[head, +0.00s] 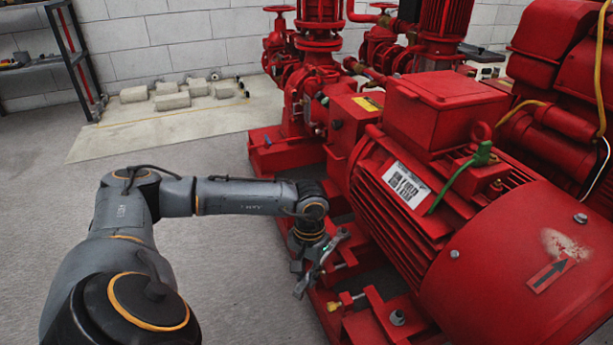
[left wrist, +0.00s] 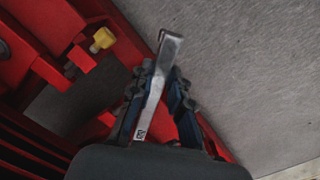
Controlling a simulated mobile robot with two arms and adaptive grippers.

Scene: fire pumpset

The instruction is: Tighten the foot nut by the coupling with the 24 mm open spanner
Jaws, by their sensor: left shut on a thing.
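My left gripper (head: 311,268) is shut on a grey metal spanner (head: 332,245), low beside the red motor (head: 407,190) and over the edge of its red base frame. In the left wrist view, the spanner (left wrist: 157,92) stands between the two dark fingers of my left gripper (left wrist: 160,98), and its far end sticks out past the fingertips over the grey floor. I cannot make out the foot nut by the coupling; the arm and gripper cover part of that area. A foot nut (head: 398,317) nearer to me shows on the motor's foot. My right gripper is out of view.
A yellow-headed bolt (head: 345,301) sticks out near the base frame; it also shows in the left wrist view (left wrist: 103,39). Red pumps (head: 320,70) stand behind. A shelf (head: 45,60) stands at the far left. The grey floor (head: 230,250) left of the frame is clear.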

